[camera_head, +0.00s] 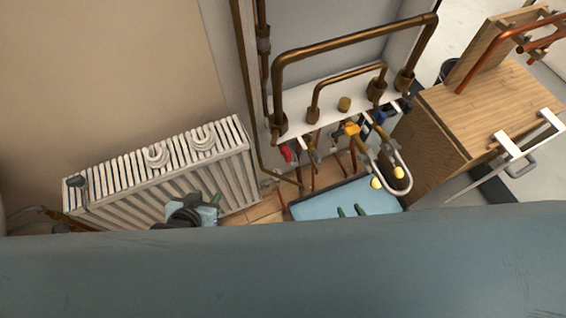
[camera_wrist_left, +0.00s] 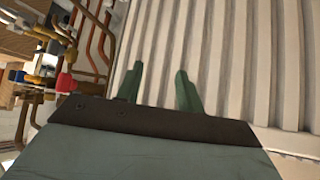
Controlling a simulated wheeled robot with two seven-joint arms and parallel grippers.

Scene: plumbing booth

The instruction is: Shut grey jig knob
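A small greyish knob-like fitting (camera_head: 311,150) shows beside a red handle (camera_head: 287,154) under the white pipe shelf in the head view. I cannot tell for sure that it is the grey jig knob. My left gripper (camera_wrist_left: 160,72) is open and empty, its two green fingers apart in front of the radiator's white ribs. In the head view my left gripper (camera_head: 197,208) is low in front of the radiator, left of the pipework and apart from it. My right gripper (camera_head: 351,211) shows only two separated green fingertips in front of a light blue panel; the rest is hidden.
The white radiator (camera_head: 160,165) stands at the left wall. Copper pipes (camera_head: 350,45) rise above the white shelf (camera_head: 325,100). A wooden cabinet (camera_head: 490,105) with pipes on top stands at the right. A large blue-grey surface covers the bottom of the head view.

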